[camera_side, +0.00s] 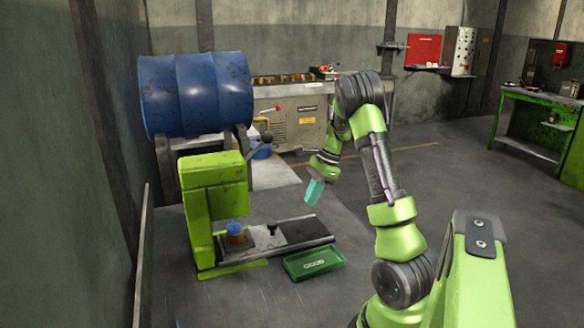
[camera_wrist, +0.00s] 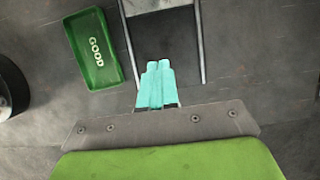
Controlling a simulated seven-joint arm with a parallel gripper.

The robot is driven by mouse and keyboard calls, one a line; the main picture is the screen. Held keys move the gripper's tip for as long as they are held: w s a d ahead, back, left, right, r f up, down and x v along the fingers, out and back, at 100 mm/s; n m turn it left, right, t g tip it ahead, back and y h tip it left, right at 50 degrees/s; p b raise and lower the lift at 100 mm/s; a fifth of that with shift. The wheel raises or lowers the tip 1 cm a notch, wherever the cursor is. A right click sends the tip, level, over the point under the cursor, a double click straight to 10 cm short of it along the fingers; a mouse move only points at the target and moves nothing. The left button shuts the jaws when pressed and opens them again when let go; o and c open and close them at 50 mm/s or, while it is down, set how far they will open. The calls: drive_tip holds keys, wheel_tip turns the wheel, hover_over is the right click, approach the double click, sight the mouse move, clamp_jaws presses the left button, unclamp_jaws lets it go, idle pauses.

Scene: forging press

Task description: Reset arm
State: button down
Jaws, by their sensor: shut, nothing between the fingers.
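My gripper (camera_side: 314,192) has teal fingers and hangs in the air in the side view, above and to the right of the press's work track. In the wrist view my gripper (camera_wrist: 158,66) shows its two teal fingers side by side, closed together with nothing between them. The arm is bent, with the wrist tilted downward. My gripper touches nothing.
An empty green GOOD tray (camera_side: 313,262) lies in front; a blue barrel (camera_side: 196,92) is behind. The right floor is clear.

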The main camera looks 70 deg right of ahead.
drive_tip(key=s+a+r+n+t, duration=0.1)
drive_tip(key=a+r+n, duration=0.3)
drive_tip(key=a+n, duration=0.3)
drive_tip(key=s+a+r+n+t, duration=0.1)
drive_tip(key=a+r+n, duration=0.4)
drive_tip(key=a, duration=1.1)
drive_tip(key=s+a+r+n+t+h, duration=0.1)
drive_tip(key=a+r+n, duration=0.3)
drive_tip(key=a+n, duration=0.7)
drive_tip(key=shift+s+a+r+t, duration=0.35)
drive_tip(key=shift+s+a+t, duration=0.15)
drive_tip(key=shift+s, duration=0.35)
